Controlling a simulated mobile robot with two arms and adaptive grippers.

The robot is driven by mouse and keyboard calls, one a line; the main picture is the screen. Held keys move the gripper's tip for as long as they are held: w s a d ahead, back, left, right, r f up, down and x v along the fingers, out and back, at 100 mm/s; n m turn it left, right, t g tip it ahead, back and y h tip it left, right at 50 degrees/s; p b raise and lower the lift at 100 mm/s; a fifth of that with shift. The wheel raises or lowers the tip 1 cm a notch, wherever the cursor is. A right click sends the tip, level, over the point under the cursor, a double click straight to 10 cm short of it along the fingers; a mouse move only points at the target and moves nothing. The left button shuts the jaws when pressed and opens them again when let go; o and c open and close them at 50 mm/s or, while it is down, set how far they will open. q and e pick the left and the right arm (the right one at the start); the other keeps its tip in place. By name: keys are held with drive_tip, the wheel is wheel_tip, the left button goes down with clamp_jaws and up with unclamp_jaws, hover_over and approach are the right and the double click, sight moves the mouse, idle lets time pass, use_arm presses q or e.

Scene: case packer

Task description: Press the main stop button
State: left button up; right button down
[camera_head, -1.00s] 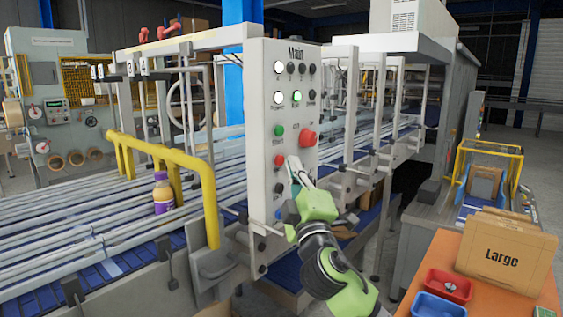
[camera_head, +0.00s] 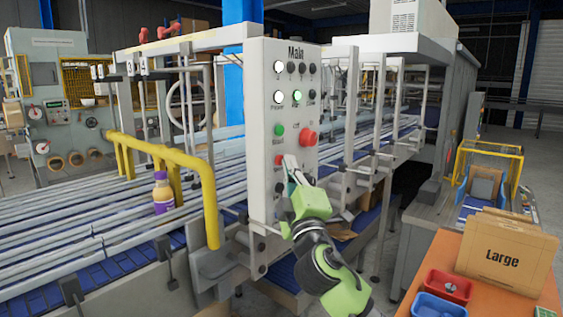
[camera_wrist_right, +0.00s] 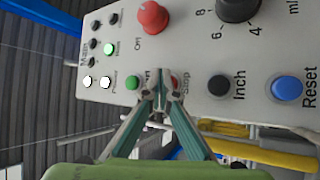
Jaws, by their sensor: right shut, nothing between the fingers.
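The grey panel headed "Main" (camera_head: 285,62) stands upright at the conveyor. Its small red stop button (camera_head: 278,160) is at the left, below the green button (camera_head: 278,130). My right gripper (camera_head: 289,160) is in front of the panel, its tips just right of the stop button. In the right wrist view the shut, empty fingertips (camera_wrist_right: 160,95) overlap the red stop button (camera_wrist_right: 176,82), labelled "Stop", and hide part of it. I cannot tell whether the tips touch it. My left gripper is not in view.
A larger red knob (camera_head: 308,137) sits up and right of the tips, by "Off". The wrist view shows a black "Inch" button (camera_wrist_right: 219,85) and a blue button (camera_wrist_right: 287,88). A yellow rail (camera_head: 205,180) and a bottle (camera_head: 162,193) are left of the panel.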

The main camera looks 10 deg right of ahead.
drive_tip(key=shift+w+a, duration=0.2)
drive_tip(key=shift+w, duration=0.1)
idle(0.4)
drive_tip(key=shift+s+d, duration=0.1)
drive_tip(key=shift+s, duration=0.05)
drive_tip(key=shift+s+d, duration=0.4)
drive_tip(key=shift+s, duration=0.2)
drive_tip(key=shift+d, duration=0.1)
drive_tip(key=shift+s+d+p, duration=0.25)
drive_tip(key=shift+s+d, duration=0.5)
drive_tip(key=shift+s, duration=0.25)
drive_tip(key=shift+s+d+p, duration=0.2)
drive_tip(key=shift+s+d, duration=0.55)
drive_tip(key=shift+s, duration=0.2)
